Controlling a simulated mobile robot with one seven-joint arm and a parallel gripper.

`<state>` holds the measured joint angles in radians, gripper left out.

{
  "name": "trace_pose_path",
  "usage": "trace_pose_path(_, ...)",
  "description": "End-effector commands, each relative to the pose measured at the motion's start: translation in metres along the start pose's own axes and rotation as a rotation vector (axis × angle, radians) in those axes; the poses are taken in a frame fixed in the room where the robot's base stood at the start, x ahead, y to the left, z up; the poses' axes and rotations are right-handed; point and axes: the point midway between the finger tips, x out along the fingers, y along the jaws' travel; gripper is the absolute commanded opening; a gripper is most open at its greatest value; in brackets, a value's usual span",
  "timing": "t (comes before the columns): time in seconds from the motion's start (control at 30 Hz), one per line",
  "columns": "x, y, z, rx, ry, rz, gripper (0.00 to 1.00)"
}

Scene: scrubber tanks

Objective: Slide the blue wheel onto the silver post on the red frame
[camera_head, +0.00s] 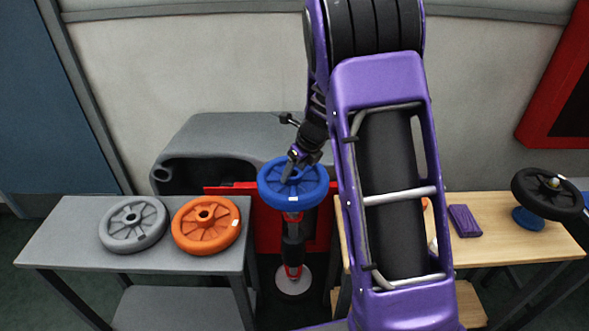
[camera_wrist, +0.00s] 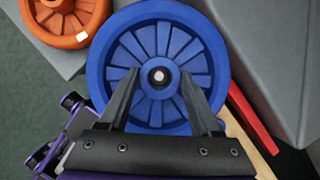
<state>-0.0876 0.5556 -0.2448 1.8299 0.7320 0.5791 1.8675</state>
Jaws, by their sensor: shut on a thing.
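The blue wheel (camera_head: 293,199) is level at the red frame (camera_head: 264,232), between the two tables. It fills the middle of the wrist view (camera_wrist: 158,28). My gripper (camera_head: 293,165) comes down on it from above. In the wrist view its two fingers (camera_wrist: 157,80) are on either side of the hub and are shut on the wheel. A bright round tip, seemingly the silver post (camera_wrist: 158,76), shows in the hub hole. How far the wheel is down the post is hidden. A red, black and silver upright (camera_head: 293,245) shows below the wheel.
A grey table (camera_head: 75,255) on the left holds a grey wheel (camera_head: 133,225) and an orange wheel (camera_head: 207,225). A wooden table (camera_head: 520,245) on the right holds a purple block (camera_head: 464,220) and a black wheel (camera_head: 548,194). A grey tank (camera_head: 235,135) stands behind the red frame.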

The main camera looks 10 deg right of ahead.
Motion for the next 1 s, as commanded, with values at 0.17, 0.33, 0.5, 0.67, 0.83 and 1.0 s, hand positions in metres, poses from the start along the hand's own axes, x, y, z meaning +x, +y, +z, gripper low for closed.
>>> trace_pose_path(0.17,0.003,-0.001,-0.001,0.0,-0.003,-0.002,0.0)
trace_pose_path(0.33,0.003,-0.001,0.0,0.0,-0.003,-0.002,0.0)
trace_pose_path(0.5,0.003,-0.001,0.0,0.0,-0.003,-0.002,0.0)
trace_pose_path(0.67,0.006,-0.001,-0.002,0.0,-0.003,-0.002,0.0)
trace_pose_path(0.83,0.012,-0.001,-0.004,-0.001,-0.003,-0.002,0.0)
trace_pose_path(1.0,0.017,-0.001,-0.006,-0.002,-0.003,-0.002,0.0)
